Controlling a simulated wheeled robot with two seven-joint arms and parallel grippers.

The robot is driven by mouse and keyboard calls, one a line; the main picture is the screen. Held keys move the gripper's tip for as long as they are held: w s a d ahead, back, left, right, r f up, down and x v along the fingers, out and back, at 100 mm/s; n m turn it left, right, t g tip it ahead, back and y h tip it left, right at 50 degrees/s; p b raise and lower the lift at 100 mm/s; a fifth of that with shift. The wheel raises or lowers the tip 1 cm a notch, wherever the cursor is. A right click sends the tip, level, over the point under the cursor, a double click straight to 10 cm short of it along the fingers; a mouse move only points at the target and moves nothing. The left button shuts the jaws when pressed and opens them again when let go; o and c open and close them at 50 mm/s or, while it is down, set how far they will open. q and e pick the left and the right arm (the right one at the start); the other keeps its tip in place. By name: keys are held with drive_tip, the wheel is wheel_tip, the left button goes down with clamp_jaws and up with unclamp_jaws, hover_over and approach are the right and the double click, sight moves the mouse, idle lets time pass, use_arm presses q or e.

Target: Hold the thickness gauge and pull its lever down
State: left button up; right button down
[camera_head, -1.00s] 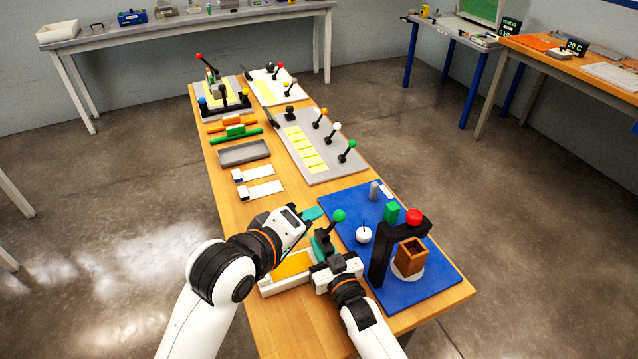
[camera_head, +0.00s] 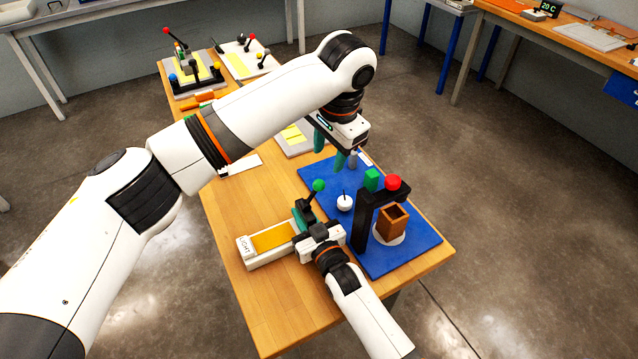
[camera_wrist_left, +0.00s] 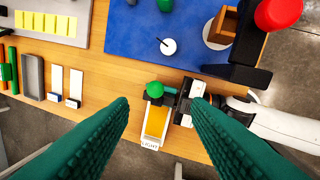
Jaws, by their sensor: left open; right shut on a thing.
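A black lever with a green ball knob (camera_head: 319,186) rises from a small dark body (camera_head: 306,205), which I take for the thickness gauge. It stands at the right end of a white box marked LIGHT with an orange panel. My right gripper (camera_head: 304,215) is shut on the dark body; its fingers partly hide it. The green knob (camera_wrist_left: 155,89) also shows in the left wrist view, below the blue mat. My left gripper (camera_head: 330,152) is open and empty, high above the table, its fingers pointing down. In its wrist view the knob appears between the fingertips.
The LIGHT box (camera_head: 252,252) lies left of my right gripper. The table's front left is clear.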

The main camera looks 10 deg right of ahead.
sight(320, 182)
use_arm(q)
drive_tip(key=f, duration=0.3)
drive_tip(key=w+a+f, duration=0.1)
drive_tip(key=f, duration=0.3)
drive_tip(key=w+f, duration=0.1)
drive_tip(key=f, duration=0.3)
drive_tip(key=shift+w+a+f, duration=0.1)
drive_tip(key=shift+a, duration=0.15)
clamp_jaws()
